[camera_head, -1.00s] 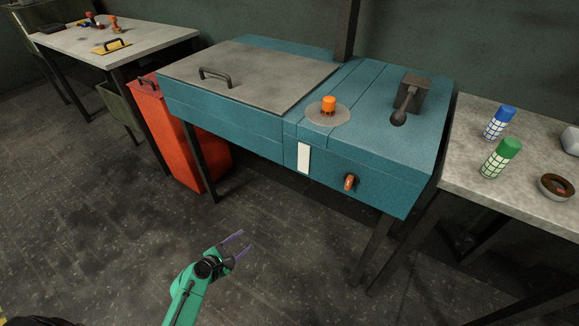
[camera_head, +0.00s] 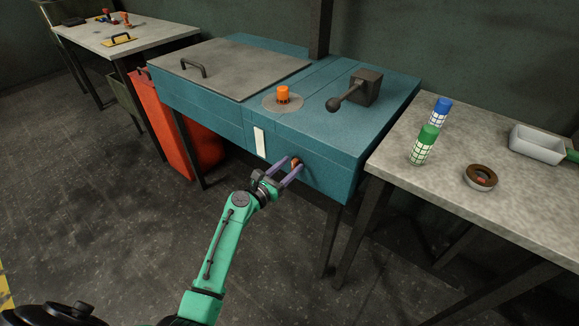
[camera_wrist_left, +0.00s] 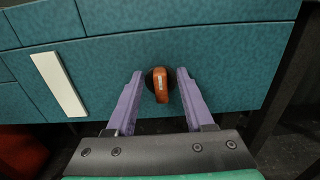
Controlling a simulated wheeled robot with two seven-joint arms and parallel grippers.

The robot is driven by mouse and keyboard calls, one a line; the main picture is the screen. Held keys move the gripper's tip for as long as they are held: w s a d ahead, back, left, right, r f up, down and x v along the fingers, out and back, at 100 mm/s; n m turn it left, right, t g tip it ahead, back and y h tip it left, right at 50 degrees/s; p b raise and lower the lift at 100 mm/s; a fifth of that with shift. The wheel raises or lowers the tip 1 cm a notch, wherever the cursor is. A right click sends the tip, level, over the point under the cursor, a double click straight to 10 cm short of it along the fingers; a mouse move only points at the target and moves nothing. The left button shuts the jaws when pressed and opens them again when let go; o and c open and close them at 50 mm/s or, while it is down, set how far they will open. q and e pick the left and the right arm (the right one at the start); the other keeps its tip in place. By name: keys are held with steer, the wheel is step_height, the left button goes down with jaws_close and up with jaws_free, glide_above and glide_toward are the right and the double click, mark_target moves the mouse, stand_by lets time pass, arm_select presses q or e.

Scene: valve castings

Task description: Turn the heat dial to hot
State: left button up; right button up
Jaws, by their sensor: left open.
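The heat dial is an orange-brown knob (camera_head: 296,162) with a pale mark, on a dark round base on the front face of the teal cabinet (camera_head: 328,168). My left gripper (camera_head: 290,167) is open, with a fingertip on either side of the dial. In the wrist view a gap shows between the dial and each finger (camera_wrist_left: 158,92). My right gripper is not in view.
A white strip (camera_head: 260,142) is on the cabinet front, left of the dial. On top are an orange knob (camera_head: 283,95) and a dark lever (camera_head: 352,91). A side table (camera_head: 480,170) with cans stands right; a red bin (camera_head: 165,125) stands left.

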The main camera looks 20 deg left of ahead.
arm_select(q)
steer(key=shift+c, duration=0.6)
jaws_close()
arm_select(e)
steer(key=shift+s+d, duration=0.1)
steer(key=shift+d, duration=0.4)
arm_select(q)
steer(key=shift+m, duration=0.3)
steer(key=m, duration=0.2)
steer(key=m+b, duration=0.1)
steer(key=m, duration=0.1)
steer(key=shift+s+d+f, duration=0.1)
steer(key=shift+d+f, duration=0.05)
steer(key=shift+d, duration=0.25)
steer(key=shift+s+d+f+m+b, duration=0.15)
steer(key=shift+f+m+b, duration=0.45)
steer(key=shift+m, duration=2.6)
steer(key=shift+w+d+f+m+b, duration=0.2)
steer(key=shift+m+b, duration=0.7)
steer(key=shift+m, duration=2.3)
steer(key=shift+s+d+f+m+b, duration=0.15)
steer(key=shift+f+m+b, duration=0.45)
steer(key=shift+m, duration=2.6)
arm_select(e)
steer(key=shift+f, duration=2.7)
arm_select(q)
steer(key=shift+a+r, duration=0.15)
